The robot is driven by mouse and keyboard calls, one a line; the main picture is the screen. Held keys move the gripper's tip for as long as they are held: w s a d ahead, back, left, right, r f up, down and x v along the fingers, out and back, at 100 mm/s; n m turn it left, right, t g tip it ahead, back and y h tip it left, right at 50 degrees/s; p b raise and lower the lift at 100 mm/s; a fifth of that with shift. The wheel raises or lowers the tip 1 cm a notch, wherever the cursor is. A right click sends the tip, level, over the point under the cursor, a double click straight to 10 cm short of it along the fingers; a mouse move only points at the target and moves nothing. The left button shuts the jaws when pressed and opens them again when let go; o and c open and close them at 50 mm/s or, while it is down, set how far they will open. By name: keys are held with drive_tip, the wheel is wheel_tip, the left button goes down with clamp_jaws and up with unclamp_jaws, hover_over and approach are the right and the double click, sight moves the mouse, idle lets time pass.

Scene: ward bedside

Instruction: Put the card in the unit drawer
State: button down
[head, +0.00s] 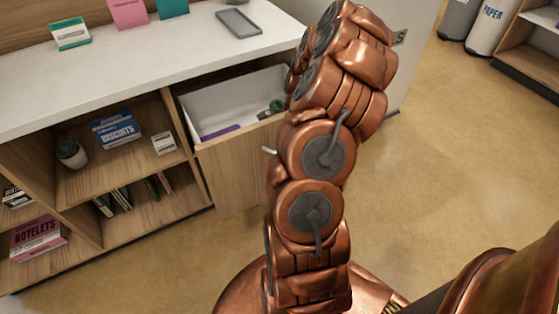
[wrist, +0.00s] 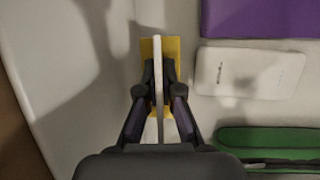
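The unit drawer (head: 210,108) is pulled open below the white counter in the head view. In the wrist view, my gripper (wrist: 159,75) is inside the drawer near its left wall (wrist: 60,75). Its fingers are closed on a thin upright card (wrist: 158,60), seen edge-on as a pale strip. Yellow (wrist: 174,48) shows on both sides of the strip; I cannot tell whether it is part of the card or something beneath it. In the head view my arm hides the gripper and the card.
The drawer holds a purple item (wrist: 265,18), a white rounded block (wrist: 250,73) and a green item (wrist: 270,138), all right of the gripper in the wrist view. A grey tray (head: 238,22) and stand-up cards (head: 70,33) are on the counter (head: 150,65). Open shelves (head: 130,165) stand left of the drawer.

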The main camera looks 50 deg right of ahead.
drive_tip(key=shift+f+b, duration=0.4)
drive_tip(key=shift+f, duration=1.75)
drive_tip(key=shift+f, duration=0.1)
drive_tip(key=c, duration=1.3)
unclamp_jaws()
drive_tip(key=shift+p+v, duration=1.1)
drive_tip(key=shift+v, duration=4.95)
